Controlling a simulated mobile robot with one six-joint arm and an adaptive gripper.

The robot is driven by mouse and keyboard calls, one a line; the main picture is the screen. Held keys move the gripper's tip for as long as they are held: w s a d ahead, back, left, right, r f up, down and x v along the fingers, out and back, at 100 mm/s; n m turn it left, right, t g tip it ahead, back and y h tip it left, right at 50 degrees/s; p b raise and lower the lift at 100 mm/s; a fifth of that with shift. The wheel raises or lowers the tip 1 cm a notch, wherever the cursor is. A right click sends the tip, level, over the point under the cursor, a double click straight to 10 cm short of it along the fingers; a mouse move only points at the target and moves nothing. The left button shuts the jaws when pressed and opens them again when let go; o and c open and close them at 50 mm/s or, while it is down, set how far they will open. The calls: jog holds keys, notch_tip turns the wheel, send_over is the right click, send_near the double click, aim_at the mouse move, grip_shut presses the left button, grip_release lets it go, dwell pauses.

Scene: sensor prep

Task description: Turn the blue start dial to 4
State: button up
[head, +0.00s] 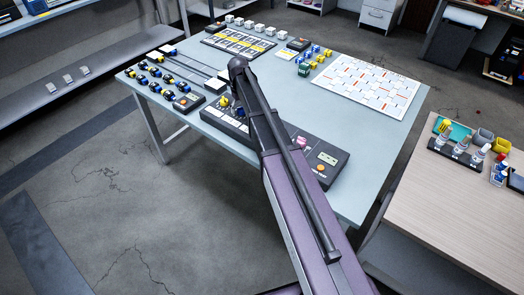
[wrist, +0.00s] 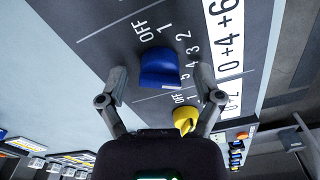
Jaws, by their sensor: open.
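The blue dial (wrist: 160,68) stands on a dark panel (wrist: 112,30) in the wrist view, with white marks OFF, 1, 2, 3, 4 and 5 around it. I cannot tell which mark it points at. My gripper (wrist: 161,77) is open, one finger on each side of the blue dial. Whether the fingers touch it is unclear. A yellow dial (wrist: 186,118) with its own marks sits just below, near the right finger.
A white label strip (wrist: 222,30) with black figures runs beside the dials. In the head view the console stands on the front of a light blue table (head: 385,175). A patterned board (head: 365,85) and small parts lie behind. A wooden table (head: 440,190) stands at the right.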

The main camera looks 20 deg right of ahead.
aim_at(241, 107)
jog(key=n, duration=0.6)
jog(key=shift+n, duration=0.3)
jog(key=n, duration=0.6)
notch_tip(241, 107, up, 14)
jog(key=p, duration=1.4)
jog(key=s+f+m+b, duration=0.4)
jog(key=s+m, duration=0.4)
jog(key=s, duration=0.7)
jog(key=s+f+m+b, duration=0.3)
jog(key=s+m, duration=0.4)
jog(key=s, duration=0.7)
jog(key=shift+s+f+m+b, duration=0.35)
jog(key=shift+m, duration=0.05)
jog(key=shift+d, duration=0.15)
dwell(0.5)
